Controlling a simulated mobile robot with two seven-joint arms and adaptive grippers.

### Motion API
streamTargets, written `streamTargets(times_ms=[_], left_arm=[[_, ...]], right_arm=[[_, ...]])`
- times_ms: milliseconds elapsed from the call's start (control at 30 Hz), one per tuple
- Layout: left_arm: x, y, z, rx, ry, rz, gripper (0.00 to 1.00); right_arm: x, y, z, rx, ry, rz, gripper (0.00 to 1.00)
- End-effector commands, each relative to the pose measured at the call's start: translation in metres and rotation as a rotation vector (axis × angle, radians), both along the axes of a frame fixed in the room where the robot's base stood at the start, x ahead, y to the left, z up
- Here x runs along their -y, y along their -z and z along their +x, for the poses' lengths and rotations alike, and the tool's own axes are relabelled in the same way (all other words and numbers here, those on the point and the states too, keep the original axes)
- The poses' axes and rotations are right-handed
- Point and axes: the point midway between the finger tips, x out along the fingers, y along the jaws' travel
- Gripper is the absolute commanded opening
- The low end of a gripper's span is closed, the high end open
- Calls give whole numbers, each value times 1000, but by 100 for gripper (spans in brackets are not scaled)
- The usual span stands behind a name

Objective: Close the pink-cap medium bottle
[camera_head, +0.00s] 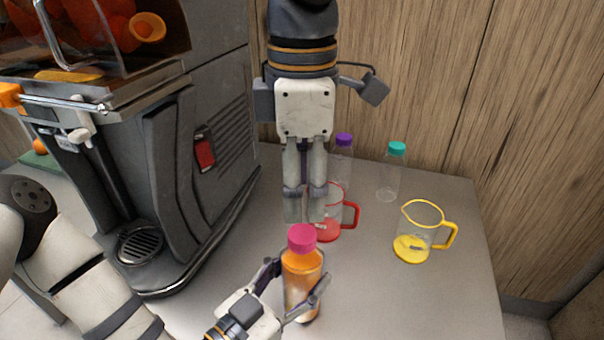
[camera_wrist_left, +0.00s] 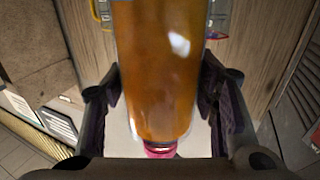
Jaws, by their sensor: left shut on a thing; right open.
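The pink-cap medium bottle (camera_head: 302,272), filled with orange juice, stands upright at the front middle in the head view. Its pink cap (camera_head: 302,238) sits on top of the neck; I cannot tell how tight it is. My left gripper (camera_head: 296,284) is shut around the bottle's body from the front left. The left wrist view shows the bottle (camera_wrist_left: 157,70) between the fingers, with the pink cap (camera_wrist_left: 160,148) at the lower end. My right gripper (camera_head: 305,212) hangs from above, pointing down, open and empty, just behind and above the cap.
The juicer (camera_head: 165,170) stands at the left. A red-handled jug (camera_head: 350,215) is behind the right fingers, and a yellow jug (camera_head: 412,249) is to the right. A purple-capped bottle (camera_head: 343,160) and a teal-capped bottle (camera_head: 390,180) stand behind. The table's front right (camera_head: 430,305) is clear.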

Motion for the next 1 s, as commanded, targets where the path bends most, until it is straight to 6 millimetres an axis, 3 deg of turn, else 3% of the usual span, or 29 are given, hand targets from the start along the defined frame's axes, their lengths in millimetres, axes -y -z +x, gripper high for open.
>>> streamTargets(times_ms=[400, 800, 833, 1000], left_arm=[[0, 0, 0, 0, 0, 0, 0], [0, 0, 0, 0, -1, 0, 0], [0, 0, 0, 0, -1, 0, 0], [0, 0, 0, 1, -1, 1, 0]], right_arm=[[0, 66, -1, -4, 2, -1, 49], [0, 75, 0, -2, 2, 0, 49], [0, 75, 0, -2, 2, 0, 47], [0, 75, 0, -2, 2, 0, 8]])
